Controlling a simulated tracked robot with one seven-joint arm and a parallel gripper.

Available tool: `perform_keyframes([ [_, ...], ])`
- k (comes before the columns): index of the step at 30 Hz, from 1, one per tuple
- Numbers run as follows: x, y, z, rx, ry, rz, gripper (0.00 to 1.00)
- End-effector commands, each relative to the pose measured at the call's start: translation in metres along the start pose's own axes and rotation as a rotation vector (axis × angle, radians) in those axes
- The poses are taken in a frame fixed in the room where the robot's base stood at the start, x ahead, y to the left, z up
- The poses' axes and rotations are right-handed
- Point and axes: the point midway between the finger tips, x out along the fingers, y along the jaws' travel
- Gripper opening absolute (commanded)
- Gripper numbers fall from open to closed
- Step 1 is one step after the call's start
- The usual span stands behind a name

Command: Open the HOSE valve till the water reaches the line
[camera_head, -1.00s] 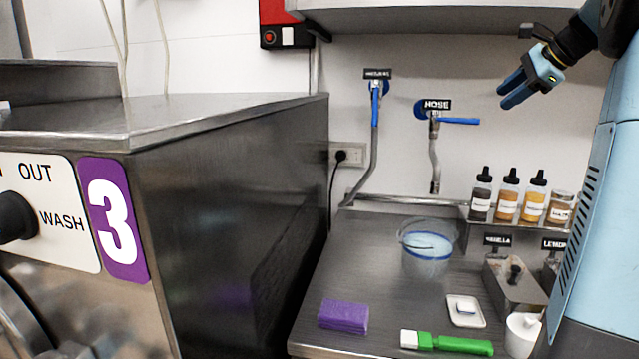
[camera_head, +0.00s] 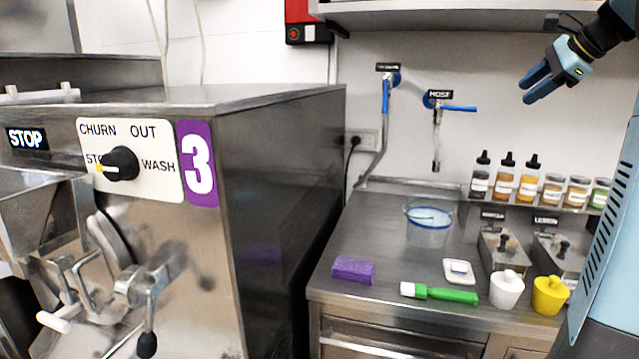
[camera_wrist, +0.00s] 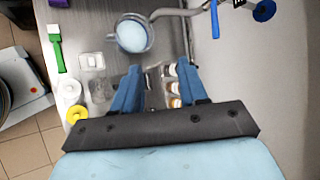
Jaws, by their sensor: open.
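The HOSE valve (camera_head: 437,107) is on the back wall under a black HOSE label, with a blue lever handle (camera_head: 459,108) pointing right, level. Its spout (camera_head: 436,157) hangs down above the counter. A clear bucket (camera_head: 428,229) stands on the steel counter below the spout; it shows light blue inside, and the fill line cannot be made out. In the wrist view the bucket (camera_wrist: 131,35) is beyond my fingers. My gripper (camera_head: 535,85) is open and empty, in the air up and right of the handle. It also shows in the wrist view (camera_wrist: 158,80).
A second valve with a blue lever (camera_head: 386,96) is left of HOSE. Sauce bottles (camera_head: 504,178) and jars stand on a shelf at right. Machine 3 (camera_head: 270,200) stands at left.

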Motion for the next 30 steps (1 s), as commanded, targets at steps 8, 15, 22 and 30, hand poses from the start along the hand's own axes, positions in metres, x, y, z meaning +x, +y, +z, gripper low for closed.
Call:
perform_keyframes([
  [8, 0.009, 0.034, 0.033, -0.142, 0.019, 0.049, 0.43],
  [15, 0.019, 0.080, 0.068, -0.329, 0.041, 0.111, 0.43],
  [22, 0.031, 0.164, 0.113, -0.661, 0.070, 0.211, 0.43],
  [30, 0.043, 0.274, 0.144, -1.120, 0.100, 0.333, 0.43],
])
